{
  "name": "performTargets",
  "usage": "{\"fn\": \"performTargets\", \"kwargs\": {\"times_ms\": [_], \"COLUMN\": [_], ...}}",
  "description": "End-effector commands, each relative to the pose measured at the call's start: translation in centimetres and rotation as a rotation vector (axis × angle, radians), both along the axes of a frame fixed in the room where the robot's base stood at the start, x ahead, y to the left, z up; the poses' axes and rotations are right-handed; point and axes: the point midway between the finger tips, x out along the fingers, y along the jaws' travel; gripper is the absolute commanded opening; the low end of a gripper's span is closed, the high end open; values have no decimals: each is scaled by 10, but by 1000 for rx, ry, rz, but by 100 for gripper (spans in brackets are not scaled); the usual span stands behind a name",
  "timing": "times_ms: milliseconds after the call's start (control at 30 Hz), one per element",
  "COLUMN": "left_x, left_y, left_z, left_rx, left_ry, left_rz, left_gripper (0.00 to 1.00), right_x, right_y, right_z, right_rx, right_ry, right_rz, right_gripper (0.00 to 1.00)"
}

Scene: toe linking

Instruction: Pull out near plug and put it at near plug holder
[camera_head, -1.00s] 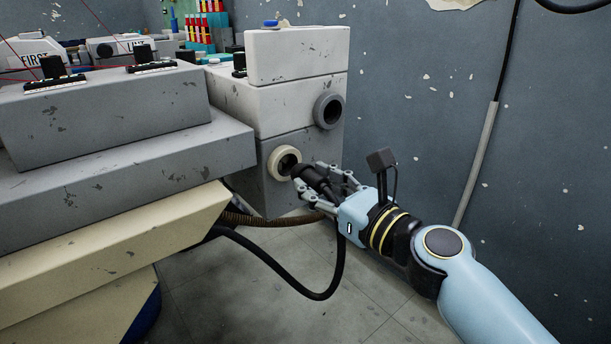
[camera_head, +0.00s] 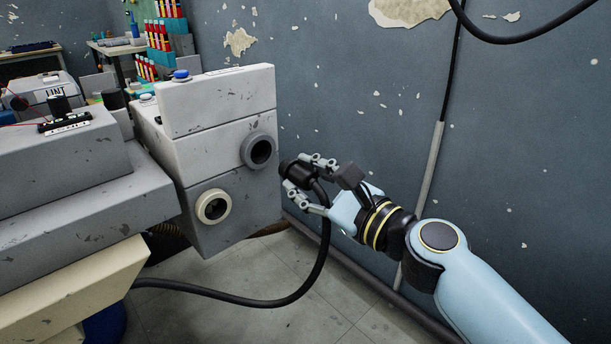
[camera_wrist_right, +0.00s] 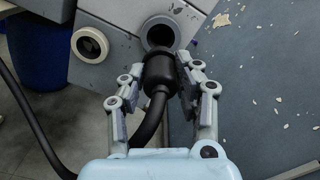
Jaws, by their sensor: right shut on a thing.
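My right gripper (camera_head: 306,184) is shut on a black plug (camera_head: 297,170) with a black cable (camera_head: 262,302) hanging from it. The plug also shows between the fingers in the right wrist view (camera_wrist_right: 158,70). The plug's front end points at a dark grey ring holder (camera_head: 258,151) on the white and grey block, with a small gap in the head view. In the wrist view the plug overlaps the lower edge of the grey ring (camera_wrist_right: 161,35). A cream ring socket (camera_head: 212,206), lower left on the block, is empty. My left gripper is not in view.
The block (camera_head: 222,140) has a blue button (camera_head: 181,75) on top. Grey stepped machinery (camera_head: 75,215) stands at left. A blue-grey wall (camera_head: 370,130) with a pipe (camera_head: 428,185) is behind my right arm. The cable loops low over the open floor.

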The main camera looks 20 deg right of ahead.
Motion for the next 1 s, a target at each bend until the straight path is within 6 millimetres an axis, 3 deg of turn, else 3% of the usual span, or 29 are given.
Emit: {"fn": "performTargets", "kwargs": {"times_ms": [367,567,1000], "left_x": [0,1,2], "left_y": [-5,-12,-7], "left_z": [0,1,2], "left_rx": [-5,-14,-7], "left_ry": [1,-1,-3], "left_rz": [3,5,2], "left_gripper": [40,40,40], "right_x": [4,21,52], "right_y": [1,7,19], "right_z": [0,1,0], "right_rx": [1,3,2], "right_ry": [-1,-2,0], "right_rz": [0,-1,1], "right_gripper": [0,0,0]}}
